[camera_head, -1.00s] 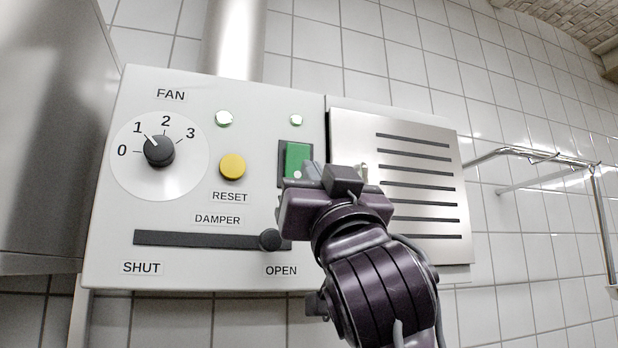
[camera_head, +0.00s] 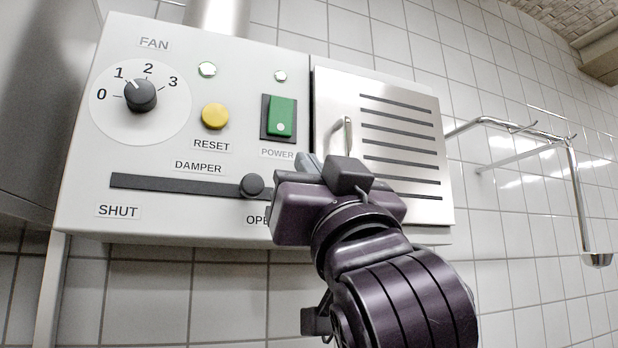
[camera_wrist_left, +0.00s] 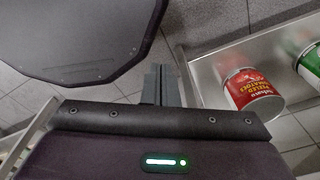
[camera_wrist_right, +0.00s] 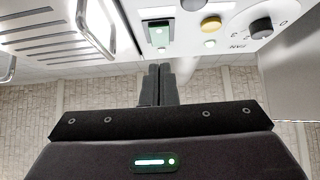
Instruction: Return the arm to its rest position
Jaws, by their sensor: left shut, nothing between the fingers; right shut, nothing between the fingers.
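My right gripper (camera_head: 312,164) is in front of the lower right of the white control panel (camera_head: 230,70), below the green power switch (camera_head: 281,116). It hides part of the OPEN label. In the right wrist view its fingers (camera_wrist_right: 160,84) are together and empty, with the panel at the top of the picture. The fan knob (camera_head: 140,95) points at about 1. The damper knob (camera_head: 252,185) is at the OPEN end of its slot. Two lamps above the switch and reset button glow green. My left gripper (camera_wrist_left: 161,85) shows only in the left wrist view, shut and empty.
A louvred metal door (camera_head: 400,130) with a handle (camera_head: 342,138) is right of the switch. A towel rail (camera_head: 510,124) is on the tiled wall at right. In the left wrist view, a red tomato can (camera_wrist_left: 252,92) and a green can (camera_wrist_left: 312,64) stand on a metal shelf.

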